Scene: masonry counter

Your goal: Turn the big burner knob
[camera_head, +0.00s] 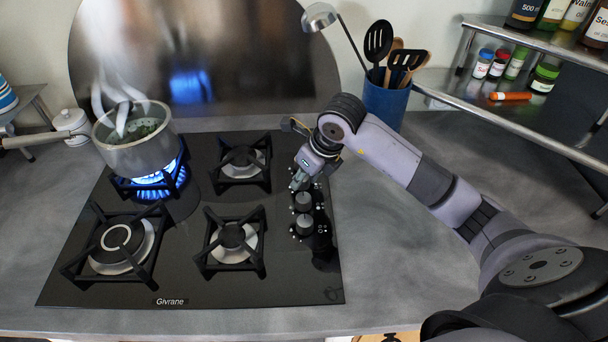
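A black gas cooktop (180,292) marked Givrane is set in the counter, with a row of knobs along its right side. A silver-topped knob (303,201) and another knob (305,224) in front of it show clearly. Any knob farther back is hidden by my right gripper (298,183), which points down at the back end of the row. Its fingertips are small and partly merged with the dark parts there, so I cannot tell whether they are open or touching a knob. The back left burner (150,188) burns with a blue flame. My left gripper is out of view.
A steaming pot (136,150) stands on the lit burner, its handle reaching left. A blue utensil holder (386,100) stands behind my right arm. A metal shelf (520,112) with jars is at right. The front counter strip is clear.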

